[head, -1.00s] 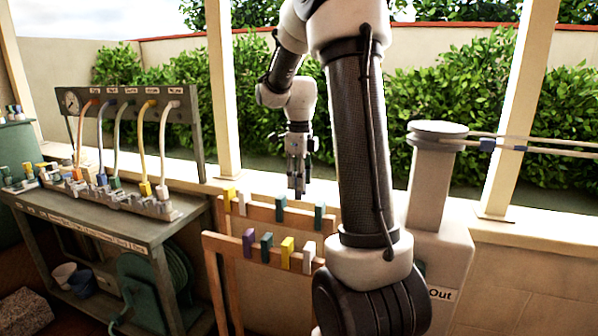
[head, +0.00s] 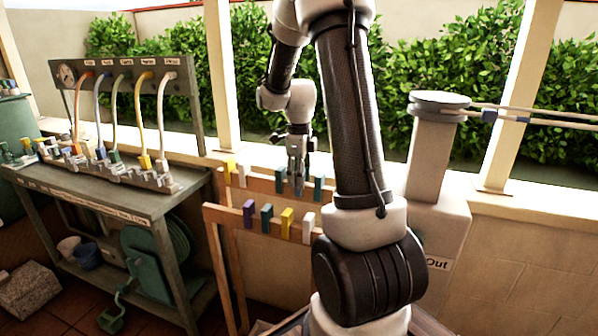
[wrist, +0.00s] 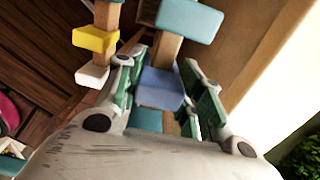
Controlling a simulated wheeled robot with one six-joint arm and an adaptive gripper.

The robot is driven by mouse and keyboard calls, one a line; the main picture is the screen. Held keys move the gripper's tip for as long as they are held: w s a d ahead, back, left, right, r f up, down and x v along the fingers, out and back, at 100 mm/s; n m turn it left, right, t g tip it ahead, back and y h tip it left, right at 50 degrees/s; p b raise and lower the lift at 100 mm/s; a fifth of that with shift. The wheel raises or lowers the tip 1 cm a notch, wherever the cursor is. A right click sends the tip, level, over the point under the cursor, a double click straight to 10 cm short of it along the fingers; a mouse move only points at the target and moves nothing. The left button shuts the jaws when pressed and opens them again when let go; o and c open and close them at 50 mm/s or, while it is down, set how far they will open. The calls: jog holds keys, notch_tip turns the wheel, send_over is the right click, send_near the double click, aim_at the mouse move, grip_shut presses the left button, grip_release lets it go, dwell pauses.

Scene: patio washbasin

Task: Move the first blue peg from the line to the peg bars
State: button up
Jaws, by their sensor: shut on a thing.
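My gripper (head: 296,178) is over the rear wooden peg bar, shut on a blue peg. The blue peg (wrist: 160,86) shows between the green-padded fingers in the wrist view, in line with the bar (wrist: 166,50); whether it is fully seated is hidden. Teal pegs sit on either side of it, one (wrist: 190,18) beyond and one (wrist: 146,120) nearer, partly hidden by the gripper. The rear bar also holds a yellow peg (head: 230,167) and a white peg (head: 241,175).
A workbench (head: 100,205) with hoses stands left. A wooden post (head: 508,95) stands right.

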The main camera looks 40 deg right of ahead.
jog(key=shift+f, duration=0.1)
jog(key=o, duration=0.8)
jog(key=shift+o, duration=0.2)
jog(key=shift+r, duration=4)
